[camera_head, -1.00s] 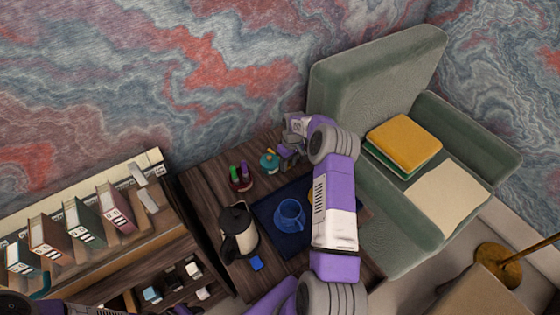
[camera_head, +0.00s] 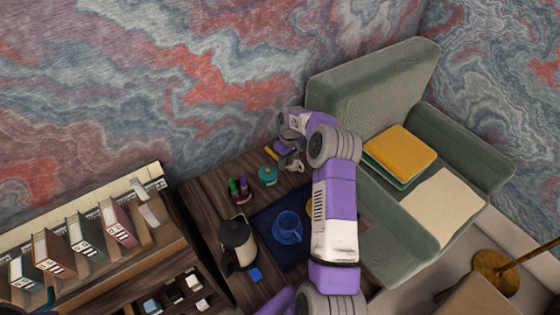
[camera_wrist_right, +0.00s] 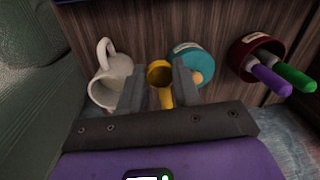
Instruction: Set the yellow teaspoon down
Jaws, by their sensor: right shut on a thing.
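The yellow teaspoon (camera_wrist_right: 160,74) is between the two fingers of my right gripper (camera_wrist_right: 159,88) in the right wrist view, its round bowl facing the camera. My right gripper is shut on it. In the head view the teaspoon (camera_head: 271,153) shows as a short yellow piece at the tip of my right gripper (camera_head: 281,155), close to the back edge of the dark wooden table (camera_head: 212,193). The spoon appears apart from the teal pot (camera_head: 267,176). Whether it touches the table is not clear. My left gripper is not in view.
A white cup (camera_wrist_right: 108,82) stands close beside one finger. A dark red pot (camera_wrist_right: 252,58) holds purple and green handles. A blue cup (camera_head: 287,224) stands on a dark blue mat (camera_head: 266,217). A kettle (camera_head: 238,240) and small blue block (camera_head: 256,274) are near.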

